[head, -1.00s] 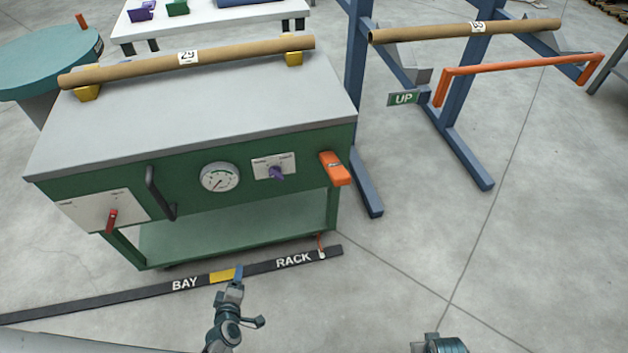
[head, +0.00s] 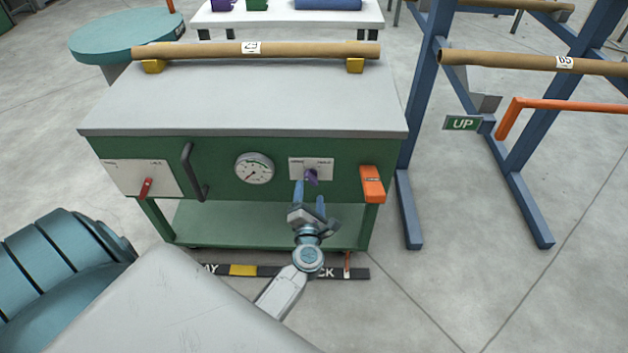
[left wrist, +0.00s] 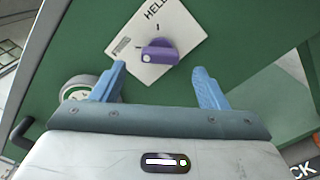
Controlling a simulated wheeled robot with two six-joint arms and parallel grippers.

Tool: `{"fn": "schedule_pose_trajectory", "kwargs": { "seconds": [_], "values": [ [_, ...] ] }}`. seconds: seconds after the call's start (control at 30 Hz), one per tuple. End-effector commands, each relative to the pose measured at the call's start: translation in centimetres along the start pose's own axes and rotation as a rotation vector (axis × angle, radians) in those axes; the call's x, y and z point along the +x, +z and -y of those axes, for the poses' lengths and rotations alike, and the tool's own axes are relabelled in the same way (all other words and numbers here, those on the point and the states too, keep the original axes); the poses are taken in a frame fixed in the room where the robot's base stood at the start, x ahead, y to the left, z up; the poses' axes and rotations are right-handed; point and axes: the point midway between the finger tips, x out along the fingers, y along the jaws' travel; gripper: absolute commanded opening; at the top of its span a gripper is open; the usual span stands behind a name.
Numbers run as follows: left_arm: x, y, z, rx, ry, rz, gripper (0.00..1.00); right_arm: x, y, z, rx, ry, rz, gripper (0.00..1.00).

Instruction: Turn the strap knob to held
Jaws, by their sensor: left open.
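The purple strap knob (head: 311,176) sits on a white plate (head: 297,164) on the green front panel of the cart. It also shows in the left wrist view (left wrist: 160,52), with a pale dot at one end. There the plate carries lettering that starts "HEL", partly cut off by the frame edge. My left gripper (head: 309,191) is open and faces the panel just in front of the knob. In the left wrist view its blue fingers (left wrist: 160,82) stand apart, with the knob beyond their tips and between them. My right gripper is out of view.
A dial gauge (head: 254,169) is left of the knob and an orange handle (head: 372,184) is right of it. A black bar handle (head: 194,172) and red lever (head: 146,188) are farther left.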

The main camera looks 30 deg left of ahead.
Motion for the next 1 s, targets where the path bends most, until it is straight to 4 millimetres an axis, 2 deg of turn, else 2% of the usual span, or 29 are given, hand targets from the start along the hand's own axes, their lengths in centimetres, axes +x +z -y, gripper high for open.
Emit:
{"fn": "schedule_pose_trajectory", "kwargs": {
  "seconds": [0.1, 0.3, 0.43, 0.7, 0.73, 0.93, 1.0],
  "values": [
    [2.4, 0.1, -0.1, 0.003, 0.001, 0.002, 0.67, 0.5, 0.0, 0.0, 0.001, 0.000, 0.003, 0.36],
    [5.0, 0.0, 0.0, 0.003, -0.001, 0.001, 0.67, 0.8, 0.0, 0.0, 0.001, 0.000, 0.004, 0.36],
    [5.8, 0.0, 0.1, 0.001, -0.002, 0.000, 0.67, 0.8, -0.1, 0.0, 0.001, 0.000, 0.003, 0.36],
    [5.9, -0.1, 0.1, 0.002, -0.002, 0.000, 0.67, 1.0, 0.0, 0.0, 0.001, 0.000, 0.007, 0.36],
    [5.9, -0.1, 0.1, 0.002, -0.002, 0.000, 0.65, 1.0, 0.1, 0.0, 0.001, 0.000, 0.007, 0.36],
    [5.9, 0.0, 0.1, 0.002, -0.002, 0.001, 0.26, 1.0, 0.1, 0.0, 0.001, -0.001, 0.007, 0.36],
    [5.9, 0.0, 0.1, 0.002, -0.002, 0.001, 0.23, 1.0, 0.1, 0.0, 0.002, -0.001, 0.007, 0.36]
  ]
}}
